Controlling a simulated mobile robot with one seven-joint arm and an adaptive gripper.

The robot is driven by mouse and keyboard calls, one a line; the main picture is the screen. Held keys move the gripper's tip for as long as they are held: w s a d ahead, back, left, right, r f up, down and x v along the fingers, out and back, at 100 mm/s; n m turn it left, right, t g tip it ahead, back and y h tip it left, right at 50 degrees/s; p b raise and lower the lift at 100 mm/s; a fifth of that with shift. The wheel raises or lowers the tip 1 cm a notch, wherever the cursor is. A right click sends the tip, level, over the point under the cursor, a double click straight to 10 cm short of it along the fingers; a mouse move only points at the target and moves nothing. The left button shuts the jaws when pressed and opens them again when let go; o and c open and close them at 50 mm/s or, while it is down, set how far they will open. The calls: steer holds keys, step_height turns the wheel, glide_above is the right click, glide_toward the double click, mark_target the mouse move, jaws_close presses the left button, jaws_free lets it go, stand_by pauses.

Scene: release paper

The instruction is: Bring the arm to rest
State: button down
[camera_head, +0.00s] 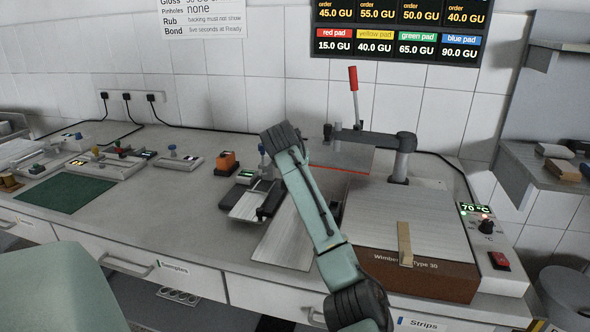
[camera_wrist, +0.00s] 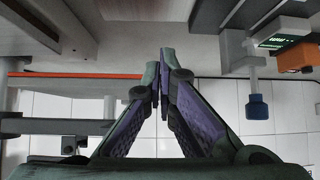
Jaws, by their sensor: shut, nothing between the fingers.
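My gripper (camera_wrist: 161,82) shows in the wrist view with its two purple-padded fingers converged and their tips together, nothing between them. In the head view my green arm (camera_head: 315,215) rises in front of the bench and bends at a dark joint near the top. I cannot clearly make out the fingertips in that view. The wrist view appears upside down, with tiled wall and bench equipment beyond the fingers.
A press-like machine (camera_head: 405,145) with a red-tipped lever (camera_head: 353,82) stands behind the arm. A metal-topped block (camera_head: 425,270) lies right of it, with a heater control (camera_head: 487,226) beyond. An orange box (camera_head: 227,162) and green mat (camera_head: 66,194) are left.

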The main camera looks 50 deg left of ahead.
steer(key=b+v, duration=0.3)
steer(key=v, duration=0.7)
steer(key=shift+s+a+b, duration=0.15)
steer(key=shift+a+b, duration=0.15)
steer(key=shift+a, duration=0.05)
